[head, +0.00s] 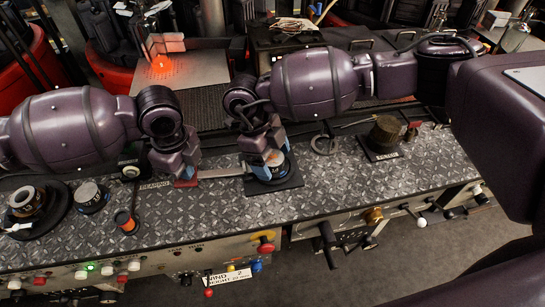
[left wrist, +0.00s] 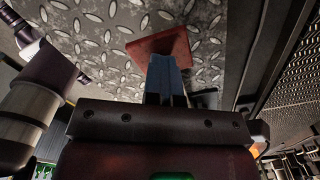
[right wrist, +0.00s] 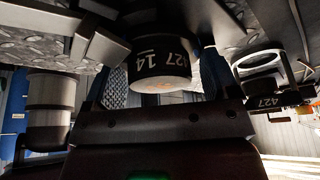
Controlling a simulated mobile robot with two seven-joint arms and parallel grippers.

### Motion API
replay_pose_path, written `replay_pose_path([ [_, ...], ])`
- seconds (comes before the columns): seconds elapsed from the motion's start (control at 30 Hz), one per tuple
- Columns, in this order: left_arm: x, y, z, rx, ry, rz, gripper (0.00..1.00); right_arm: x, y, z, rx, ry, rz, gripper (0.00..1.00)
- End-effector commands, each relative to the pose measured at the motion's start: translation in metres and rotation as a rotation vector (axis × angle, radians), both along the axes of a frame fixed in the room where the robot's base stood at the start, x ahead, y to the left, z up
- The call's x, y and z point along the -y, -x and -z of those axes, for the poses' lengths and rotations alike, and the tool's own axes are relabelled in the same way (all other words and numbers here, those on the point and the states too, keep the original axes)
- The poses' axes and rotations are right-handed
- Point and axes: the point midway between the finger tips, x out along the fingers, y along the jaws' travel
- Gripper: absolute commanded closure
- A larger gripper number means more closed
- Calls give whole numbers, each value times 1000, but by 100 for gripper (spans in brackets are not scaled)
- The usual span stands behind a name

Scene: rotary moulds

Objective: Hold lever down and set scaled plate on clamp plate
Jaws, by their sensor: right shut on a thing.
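My left gripper (head: 186,178) is shut, its blue fingertips at the red pad (head: 180,184) of the lever. In the left wrist view the fingers (left wrist: 166,78) meet the red pad (left wrist: 160,42); pressing cannot be told. A grey lever bar (head: 222,172) runs from there toward the black square clamp plate (head: 287,184). My right gripper (head: 270,163) is shut on the scaled plate (right wrist: 160,62), a dark round piece marked "427 14". It is over the clamp plate; fingers hide whether they touch.
A second dark base with a brownish cylinder (head: 385,133) stands to the right, beside a grey ring (head: 323,145). Round parts (head: 27,200) and a dark puck (head: 91,196) lie at left, near an orange-topped spool (head: 124,220). The front of the table between is clear.

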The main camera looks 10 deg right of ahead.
Motion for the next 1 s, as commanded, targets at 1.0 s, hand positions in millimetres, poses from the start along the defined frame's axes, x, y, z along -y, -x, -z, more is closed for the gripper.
replay_pose_path([
  [1.0,0,0,4,-3,-1,0,100,-12,-6,-34,-1,0,0,0],
])
